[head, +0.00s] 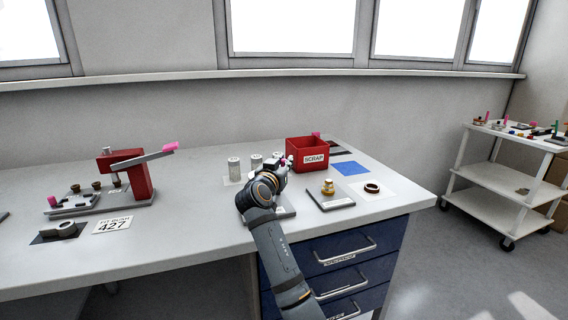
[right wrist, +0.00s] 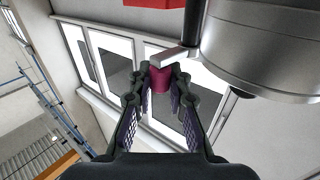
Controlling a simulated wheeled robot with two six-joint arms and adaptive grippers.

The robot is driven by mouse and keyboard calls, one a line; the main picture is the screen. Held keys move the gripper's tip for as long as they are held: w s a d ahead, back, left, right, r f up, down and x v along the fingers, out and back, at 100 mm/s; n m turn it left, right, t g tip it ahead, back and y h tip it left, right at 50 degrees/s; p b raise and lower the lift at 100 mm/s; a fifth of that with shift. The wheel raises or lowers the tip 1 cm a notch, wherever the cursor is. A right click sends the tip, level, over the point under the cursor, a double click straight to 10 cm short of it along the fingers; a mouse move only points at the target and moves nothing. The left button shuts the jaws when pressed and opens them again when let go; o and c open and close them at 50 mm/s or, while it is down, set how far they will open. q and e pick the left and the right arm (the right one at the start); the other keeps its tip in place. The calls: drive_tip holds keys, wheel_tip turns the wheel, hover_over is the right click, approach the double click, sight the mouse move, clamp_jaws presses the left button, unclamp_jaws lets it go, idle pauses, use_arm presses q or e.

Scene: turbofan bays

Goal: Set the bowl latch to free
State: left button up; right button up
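In the right wrist view, a magenta knob (right wrist: 160,80) sits at the end of a short grey lever (right wrist: 170,57), which I take as the bowl latch. The lever joins a dark post beside a large grey metal cylinder (right wrist: 265,50), which may be the bowl. My right gripper (right wrist: 160,78) is open, its fingertips on either side of the knob with little gap; contact is unclear. In the head view, my right gripper (head: 280,166) is over the bench, left of the red scrap bin, and my arm hides most of the latch area. My left gripper is not in view.
The red scrap bin (head: 307,156) stands close behind the right gripper. White cylinders (head: 234,168) stand to its left. A dark plate with a brass part (head: 328,187) and a ring (head: 372,187) lie to the right. A red lever fixture (head: 130,172) is at left.

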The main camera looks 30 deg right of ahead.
drive_tip(key=o, duration=0.5)
drive_tip(key=shift+c, duration=0.2)
drive_tip(key=v, duration=0.7)
drive_tip(key=shift+s+a, duration=0.15)
drive_tip(key=shift+a, duration=0.05)
